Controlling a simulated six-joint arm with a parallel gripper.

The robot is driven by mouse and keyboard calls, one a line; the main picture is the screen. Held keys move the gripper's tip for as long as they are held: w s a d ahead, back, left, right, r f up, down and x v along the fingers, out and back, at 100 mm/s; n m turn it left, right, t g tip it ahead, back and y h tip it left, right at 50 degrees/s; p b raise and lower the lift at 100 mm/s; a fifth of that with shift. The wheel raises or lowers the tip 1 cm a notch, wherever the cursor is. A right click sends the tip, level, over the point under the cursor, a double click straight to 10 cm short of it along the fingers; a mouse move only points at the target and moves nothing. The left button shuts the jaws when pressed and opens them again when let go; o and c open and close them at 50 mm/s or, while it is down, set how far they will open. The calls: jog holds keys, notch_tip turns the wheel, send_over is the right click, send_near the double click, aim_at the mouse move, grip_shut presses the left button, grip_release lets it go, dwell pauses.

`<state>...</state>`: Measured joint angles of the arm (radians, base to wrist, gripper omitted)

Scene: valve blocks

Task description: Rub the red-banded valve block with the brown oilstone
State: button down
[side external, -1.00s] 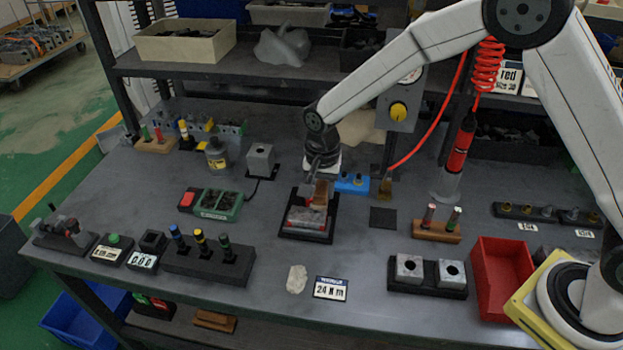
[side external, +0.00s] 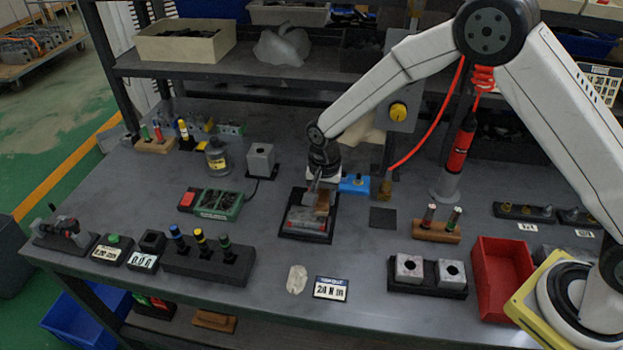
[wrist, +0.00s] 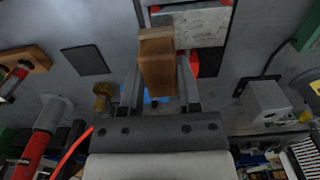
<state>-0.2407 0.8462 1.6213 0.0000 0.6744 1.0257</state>
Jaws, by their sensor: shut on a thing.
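The brown oilstone (wrist: 158,68) is held between the two fingers of my gripper (wrist: 160,90) in the wrist view. The red-banded valve block (wrist: 196,27), grey with red at its edges, lies at the oilstone's far end, and the two seem to meet. In the side external view my gripper (side external: 318,200) points down over the valve block (side external: 308,224), which sits in a black tray (side external: 299,237). The oilstone (side external: 323,206) is at the block's back right part. Whether it presses on the top face is hard to tell.
A green parts tray (side external: 218,204) stands left of the black tray, and a blue block (side external: 352,184) close behind on the right. A dark square pad (side external: 383,217) and a wooden holder (side external: 437,231) lie to the right.

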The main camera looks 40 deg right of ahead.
aim_at(292, 213)
jog(key=shift+f, duration=0.85)
notch_tip(292, 213, down, 2)
jog(key=shift+w+a, duration=0.1)
jog(key=shift+a, duration=0.05)
jog(key=shift+w+a, duration=2.45)
jog(key=shift+a, duration=0.05)
jog(key=shift+s+d, duration=2.45)
jog(key=shift+d, duration=0.05)
jog(key=shift+s+d+r, duration=0.15)
jog(key=shift+r, duration=4.05)
